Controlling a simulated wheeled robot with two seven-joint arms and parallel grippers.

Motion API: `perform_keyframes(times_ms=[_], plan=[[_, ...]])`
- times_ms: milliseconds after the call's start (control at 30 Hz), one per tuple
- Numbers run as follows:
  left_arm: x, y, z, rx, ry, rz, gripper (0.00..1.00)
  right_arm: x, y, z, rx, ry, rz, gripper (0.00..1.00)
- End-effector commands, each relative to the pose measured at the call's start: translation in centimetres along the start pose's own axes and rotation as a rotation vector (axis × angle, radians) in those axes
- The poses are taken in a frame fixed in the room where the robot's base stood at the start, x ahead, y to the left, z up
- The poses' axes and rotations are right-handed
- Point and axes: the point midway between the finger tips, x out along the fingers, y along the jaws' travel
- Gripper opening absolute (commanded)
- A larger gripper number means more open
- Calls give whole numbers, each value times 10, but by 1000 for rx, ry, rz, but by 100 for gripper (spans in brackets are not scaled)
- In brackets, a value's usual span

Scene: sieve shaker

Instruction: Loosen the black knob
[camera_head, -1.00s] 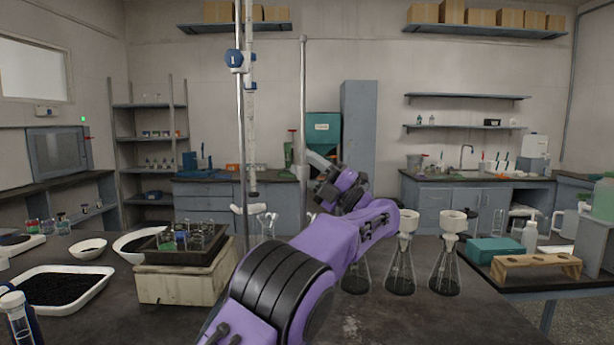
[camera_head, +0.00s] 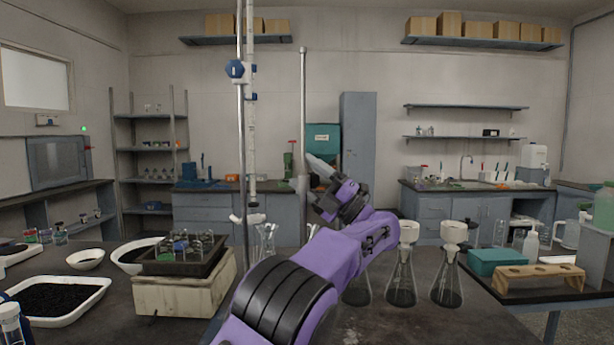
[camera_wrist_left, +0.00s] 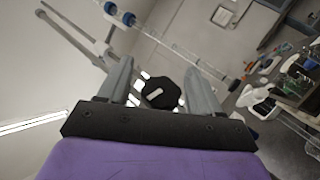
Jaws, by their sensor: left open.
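The black knob (camera_wrist_left: 160,93), with a pale bar on its face, shows in the left wrist view between the two grey fingers of my left gripper (camera_wrist_left: 159,66). The fingers stand apart on either side of it, and I see a gap on both sides. In the head view my purple left arm reaches up from the bottom, and its gripper (camera_head: 318,166) is open beside the upright metal rod. I cannot make out the knob in the head view. My right gripper is not in view.
A tall metal stand carries a burette with a blue clamp (camera_head: 236,69) left of my gripper. Conical flasks with funnels (camera_head: 401,265) stand right of my arm. A box with a vial rack (camera_head: 185,290) and a tray of black grains (camera_head: 55,297) are at left.

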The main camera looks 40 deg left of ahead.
Motion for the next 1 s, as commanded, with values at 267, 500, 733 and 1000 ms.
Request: perform_keyframes(times_ms=[267, 500, 733, 1000], plan=[[-62, 0, 1, -2, -4, 4, 64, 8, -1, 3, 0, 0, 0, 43], [-98, 0, 1, -1, -1, 2, 64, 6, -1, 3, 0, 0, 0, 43], [-101, 0, 1, -1, 0, 1, 64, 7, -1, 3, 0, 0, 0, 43], [-80, 30, 6, -2, 0, 1, 64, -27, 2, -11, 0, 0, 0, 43]])
